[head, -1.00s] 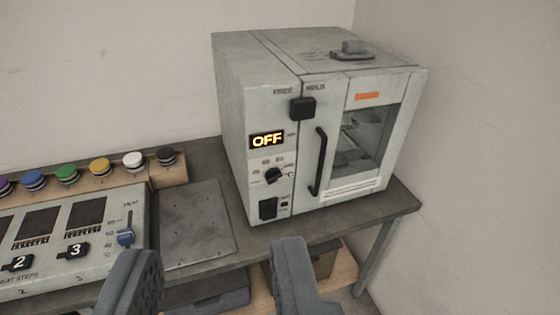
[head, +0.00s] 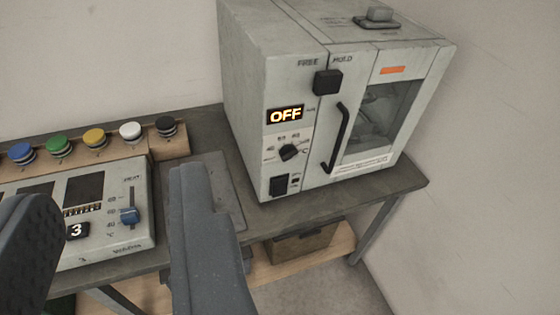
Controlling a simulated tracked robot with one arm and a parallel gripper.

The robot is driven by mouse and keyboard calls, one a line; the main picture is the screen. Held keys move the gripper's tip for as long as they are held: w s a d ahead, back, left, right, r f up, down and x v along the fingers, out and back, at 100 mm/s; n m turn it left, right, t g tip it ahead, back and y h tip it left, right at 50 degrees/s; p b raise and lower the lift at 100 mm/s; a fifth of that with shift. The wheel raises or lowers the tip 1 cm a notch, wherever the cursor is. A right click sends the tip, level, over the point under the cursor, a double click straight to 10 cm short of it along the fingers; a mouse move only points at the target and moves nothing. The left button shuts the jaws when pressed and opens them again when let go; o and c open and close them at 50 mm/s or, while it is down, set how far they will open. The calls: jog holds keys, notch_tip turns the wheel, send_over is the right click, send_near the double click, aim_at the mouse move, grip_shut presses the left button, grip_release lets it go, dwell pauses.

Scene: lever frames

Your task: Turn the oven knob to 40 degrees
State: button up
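The oven (head: 240,75) is a light grey box on the right part of the bench. Its small black knob (head: 289,152) sits on the front panel, below a display (head: 285,115) that reads OFF. The marks around the knob are too small to read surely. My gripper (head: 115,205) is open and empty, its two dark grey fingers wide apart at the lower left. It is left of the knob and apart from it. The right finger covers part of the bench and the metal plate. The fingers' lower parts run out of the picture.
A black square latch (head: 328,82) and a black door handle (head: 337,138) stick out right of the knob. A black switch (head: 279,186) is below it. A wall borders the right.

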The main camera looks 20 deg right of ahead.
jog(key=w+d+f+m+h+p, duration=0.3)
jog(key=w+d+f+m, duration=0.3)
jog(key=w+d+f, duration=1.15)
jog(key=w+d+f+m+t+y+p, duration=0.1)
jog(key=w+d+f+m+p, duration=0.15)
jog(key=w+f, duration=0.4)
jog(key=m+t+y+p, duration=0.1)
jog(key=m+t+y, duration=0.15)
jog(key=m, duration=0.25)
send_near(293, 157)
jog(key=w, duration=0.7)
jog(key=shift+w+a+r+n+g, duration=0.1)
jog(key=shift+w+r+n+g, duration=0.15)
jog(key=shift+w+r+g, duration=0.3)
jog(key=shift+w+f, duration=0.1)
jog(key=shift+f, duration=0.05)
